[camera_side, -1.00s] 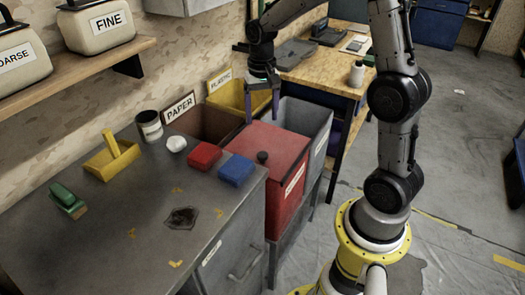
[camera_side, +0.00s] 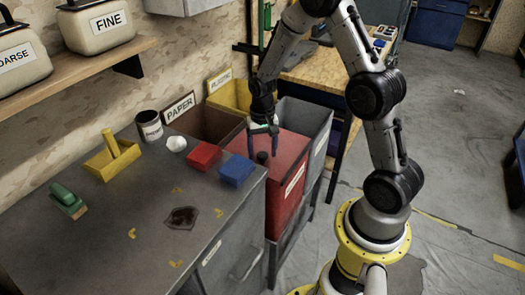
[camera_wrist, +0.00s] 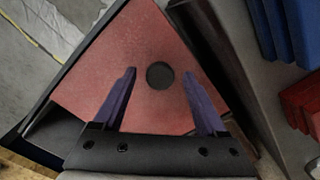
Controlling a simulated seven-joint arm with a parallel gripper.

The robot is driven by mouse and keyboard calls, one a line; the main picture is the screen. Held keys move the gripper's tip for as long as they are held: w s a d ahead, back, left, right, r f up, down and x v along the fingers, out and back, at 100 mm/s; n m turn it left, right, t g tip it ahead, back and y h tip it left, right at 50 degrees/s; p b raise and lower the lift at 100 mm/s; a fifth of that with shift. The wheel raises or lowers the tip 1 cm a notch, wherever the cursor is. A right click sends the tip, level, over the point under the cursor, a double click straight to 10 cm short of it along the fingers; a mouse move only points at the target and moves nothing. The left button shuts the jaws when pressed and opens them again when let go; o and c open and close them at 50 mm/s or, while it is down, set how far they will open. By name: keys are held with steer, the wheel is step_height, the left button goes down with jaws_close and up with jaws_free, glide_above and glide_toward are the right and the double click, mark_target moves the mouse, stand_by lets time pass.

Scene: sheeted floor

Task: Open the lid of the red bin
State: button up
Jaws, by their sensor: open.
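The red bin (camera_side: 284,200) stands to the right of the grey cabinet, with its red lid (camera_side: 280,150) shut. A round black knob (camera_side: 262,157) sits on the lid near its left side. My gripper (camera_side: 262,150) points down over the lid with its two fingers apart, close to the knob. In the wrist view the lid (camera_wrist: 110,60) fills the middle, and the knob (camera_wrist: 160,75) lies between and a little beyond the fingertips of my gripper (camera_wrist: 160,72). Nothing is held. I cannot tell how high the fingertips are above the lid.
Open brown paper (camera_side: 205,122), yellow plastic (camera_side: 232,93) and grey (camera_side: 305,115) bins stand around the red one. A wooden workbench (camera_side: 310,70) is behind.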

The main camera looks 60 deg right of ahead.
steer(key=shift+f, duration=0.1)
jaws_close()
stand_by(0.3)
stand_by(1.1)
